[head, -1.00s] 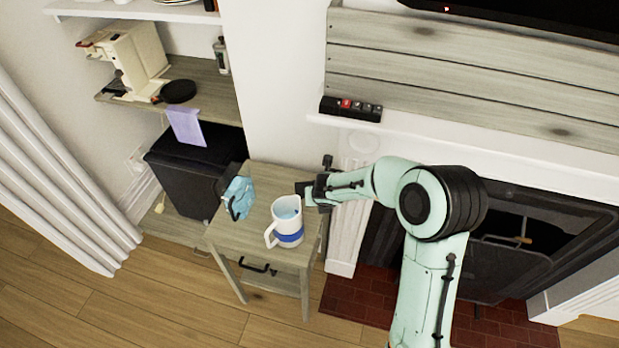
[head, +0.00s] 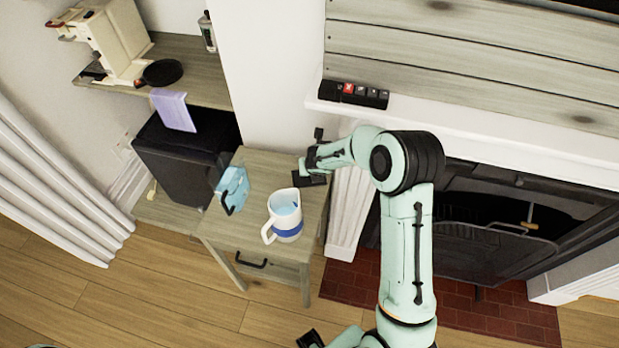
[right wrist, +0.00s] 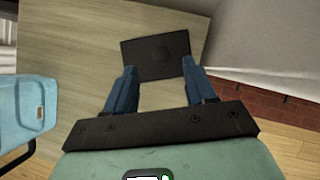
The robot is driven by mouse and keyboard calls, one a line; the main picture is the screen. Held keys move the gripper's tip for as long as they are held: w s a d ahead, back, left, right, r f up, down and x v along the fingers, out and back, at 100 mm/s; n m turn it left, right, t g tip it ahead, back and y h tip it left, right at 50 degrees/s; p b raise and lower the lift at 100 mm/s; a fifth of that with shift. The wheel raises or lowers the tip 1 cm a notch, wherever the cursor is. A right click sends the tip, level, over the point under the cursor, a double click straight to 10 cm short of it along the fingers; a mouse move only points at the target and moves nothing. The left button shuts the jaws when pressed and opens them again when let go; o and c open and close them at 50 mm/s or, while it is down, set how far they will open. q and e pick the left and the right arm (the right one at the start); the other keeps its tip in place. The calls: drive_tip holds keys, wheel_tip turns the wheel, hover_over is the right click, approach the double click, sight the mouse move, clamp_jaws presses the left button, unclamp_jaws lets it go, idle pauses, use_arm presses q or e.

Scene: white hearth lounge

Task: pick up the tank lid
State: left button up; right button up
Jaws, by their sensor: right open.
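In the head view a dark plate (head: 310,180) shows at the table's right back edge, just below my right gripper (head: 303,168). In the right wrist view my right gripper (right wrist: 158,66) is open, its blue fingertips at the plate's near corners; I cannot tell whether they touch it. The light-blue tank (head: 234,187) with a dark handle stands at the table's left. My left gripper is not clearly in view.
A white pitcher (head: 286,222) with a blue band stands on the table near the lid. A shelf at left holds a cream machine (head: 108,40) and a black round item (head: 162,72). The mantel (head: 450,120) and fireplace lie right of the table.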

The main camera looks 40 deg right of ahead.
sight(298, 182)
drive_tip(key=x, duration=0.4)
drive_tip(key=shift+s+f+b, duration=0.2)
drive_tip(key=shift+b, duration=0.15)
drive_tip(key=shift+w+d+f, duration=0.2)
drive_tip(key=shift+w+f, duration=0.15)
drive_tip(key=shift+f, duration=0.1)
clamp_jaws()
